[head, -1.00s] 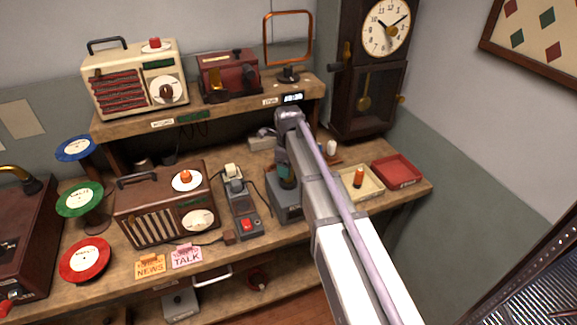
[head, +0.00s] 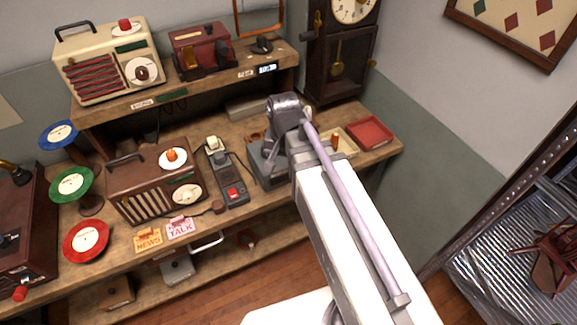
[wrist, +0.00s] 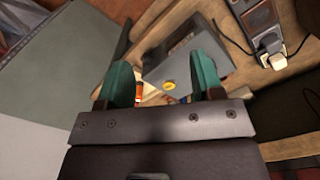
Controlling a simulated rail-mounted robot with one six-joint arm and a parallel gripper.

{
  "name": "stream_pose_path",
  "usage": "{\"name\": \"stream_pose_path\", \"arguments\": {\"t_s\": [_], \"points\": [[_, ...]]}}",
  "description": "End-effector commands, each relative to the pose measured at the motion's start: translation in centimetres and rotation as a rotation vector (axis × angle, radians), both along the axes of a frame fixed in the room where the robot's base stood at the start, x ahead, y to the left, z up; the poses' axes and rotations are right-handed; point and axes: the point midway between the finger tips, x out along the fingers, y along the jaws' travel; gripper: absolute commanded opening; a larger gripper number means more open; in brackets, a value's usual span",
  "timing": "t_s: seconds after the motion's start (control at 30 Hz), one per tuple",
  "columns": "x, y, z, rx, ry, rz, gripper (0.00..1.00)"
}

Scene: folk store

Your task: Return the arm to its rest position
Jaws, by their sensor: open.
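My gripper (wrist: 163,82) shows in the wrist view with its two green fingers spread apart and nothing between them. Beyond the fingers lie a grey box (wrist: 190,60) with a yellow round mark and a small orange item (wrist: 138,92), both on the bench and apart from the fingers as far as I can see. In the head view my arm reaches up from the lower right over the right part of the bench. The gripper itself is hidden there behind my own arm.
A brown radio (head: 155,185), a power strip (head: 228,175) and a red tray (head: 370,133) stand on the bench (head: 262,205). A cream radio (head: 110,62) is on the upper shelf. A tall clock (head: 340,60) stands behind. Wire shelving (head: 510,220) is at right.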

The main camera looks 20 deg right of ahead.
Motion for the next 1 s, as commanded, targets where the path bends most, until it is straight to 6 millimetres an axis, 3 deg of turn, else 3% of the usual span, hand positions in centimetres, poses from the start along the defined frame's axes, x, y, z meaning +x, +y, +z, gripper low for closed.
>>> {"name": "stream_pose_path", "arguments": {"t_s": [0.03,0.1,0.2,0.47,0.57,0.73,1.0], "points": [[-2.5,0.0,0.0,0.0,0.0,0.155,0.61],[-4.1,0.0,0.0,0.0,0.0,0.336,0.61],[-4.9,0.0,0.0,0.0,0.001,0.463,0.61],[-4.8,0.0,-0.2,0.0,0.001,0.481,0.61],[-4.7,0.0,-2.8,0.0,0.001,0.48,0.61],[-4.7,0.0,-8.7,0.0,0.001,0.479,0.61],[-4.7,0.0,-8.1,0.0,0.001,0.479,0.61]]}}
